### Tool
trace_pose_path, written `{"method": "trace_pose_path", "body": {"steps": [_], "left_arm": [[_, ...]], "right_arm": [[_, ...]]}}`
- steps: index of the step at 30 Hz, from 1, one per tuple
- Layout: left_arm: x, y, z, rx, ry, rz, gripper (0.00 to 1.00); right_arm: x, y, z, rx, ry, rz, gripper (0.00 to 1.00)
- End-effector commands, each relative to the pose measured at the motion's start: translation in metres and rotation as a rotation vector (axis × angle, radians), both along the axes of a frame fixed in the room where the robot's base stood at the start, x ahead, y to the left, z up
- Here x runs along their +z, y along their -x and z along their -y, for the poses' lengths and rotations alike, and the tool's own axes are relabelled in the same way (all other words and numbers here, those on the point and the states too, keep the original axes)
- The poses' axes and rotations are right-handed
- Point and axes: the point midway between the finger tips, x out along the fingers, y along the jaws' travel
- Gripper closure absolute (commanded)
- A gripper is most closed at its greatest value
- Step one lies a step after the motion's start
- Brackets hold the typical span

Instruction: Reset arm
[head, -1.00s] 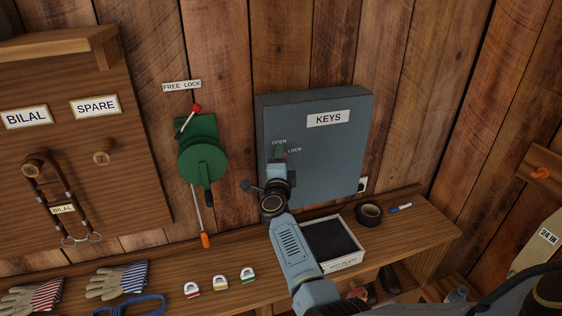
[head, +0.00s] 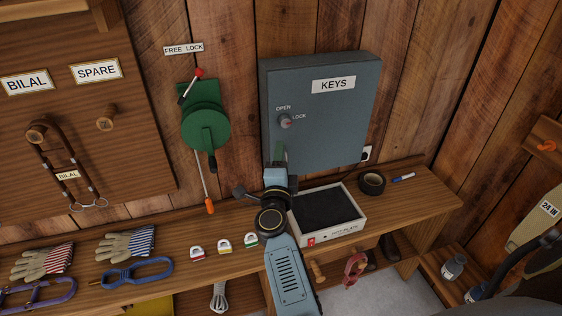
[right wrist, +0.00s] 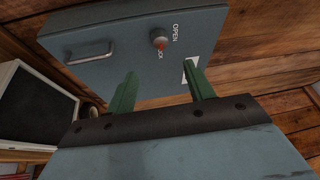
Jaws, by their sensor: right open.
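My right gripper (head: 280,156) is in front of the lower part of the grey key cabinet (head: 335,100), below its round knob (head: 285,121). In the right wrist view its two green fingers (right wrist: 162,88) stand apart with nothing between them. The cabinet door looks shut. The knob also shows beyond the fingers in the right wrist view (right wrist: 159,40), clear of them, with a red mark near the word LOCK. My left gripper is not in view.
Below the cabinet, the bench carries a white tray with a dark pad (head: 352,232), black tape (head: 371,183), a marker (head: 403,177), several small padlocks (head: 224,246) and gloves (head: 127,243). A green lever device (head: 205,128) hangs on the wall to the left.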

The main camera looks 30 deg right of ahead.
Motion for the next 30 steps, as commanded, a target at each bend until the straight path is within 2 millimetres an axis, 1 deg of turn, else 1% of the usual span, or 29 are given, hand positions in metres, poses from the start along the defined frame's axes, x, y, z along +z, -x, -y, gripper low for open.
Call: {"method": "trace_pose_path", "body": {"steps": [16, 17, 19, 20, 23, 24, 26, 27, 29, 30], "left_arm": [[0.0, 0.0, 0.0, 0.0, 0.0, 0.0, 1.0], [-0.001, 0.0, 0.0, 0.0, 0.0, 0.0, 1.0], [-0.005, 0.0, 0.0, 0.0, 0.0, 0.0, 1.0], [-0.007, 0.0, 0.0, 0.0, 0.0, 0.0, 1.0], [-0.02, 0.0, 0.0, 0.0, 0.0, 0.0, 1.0], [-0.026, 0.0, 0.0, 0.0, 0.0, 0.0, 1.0], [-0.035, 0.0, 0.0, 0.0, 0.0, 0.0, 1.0], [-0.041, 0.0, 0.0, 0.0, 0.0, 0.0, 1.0], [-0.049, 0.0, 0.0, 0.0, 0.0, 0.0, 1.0], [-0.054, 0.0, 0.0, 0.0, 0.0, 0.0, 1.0]], "right_arm": [[-0.001, 0.001, -0.001, 0.002, 0.002, -0.001, 0.47], [-0.003, 0.001, -0.002, 0.005, 0.005, -0.006, 0.47], [-0.015, 0.0, -0.007, 0.027, 0.027, -0.032, 0.47], [-0.024, -0.001, -0.012, 0.043, 0.042, -0.052, 0.47], [-0.074, -0.003, -0.032, 0.13, 0.126, -0.158, 0.47], [-0.1, -0.001, -0.043, 0.176, 0.169, -0.214, 0.47], [-0.143, 0.003, -0.06, 0.255, 0.24, -0.304, 0.47], [-0.172, 0.009, -0.07, 0.307, 0.285, -0.365, 0.47], [-0.215, 0.02, -0.085, 0.386, 0.351, -0.454, 0.47], [-0.243, 0.029, -0.094, 0.439, 0.392, -0.511, 0.47]]}}
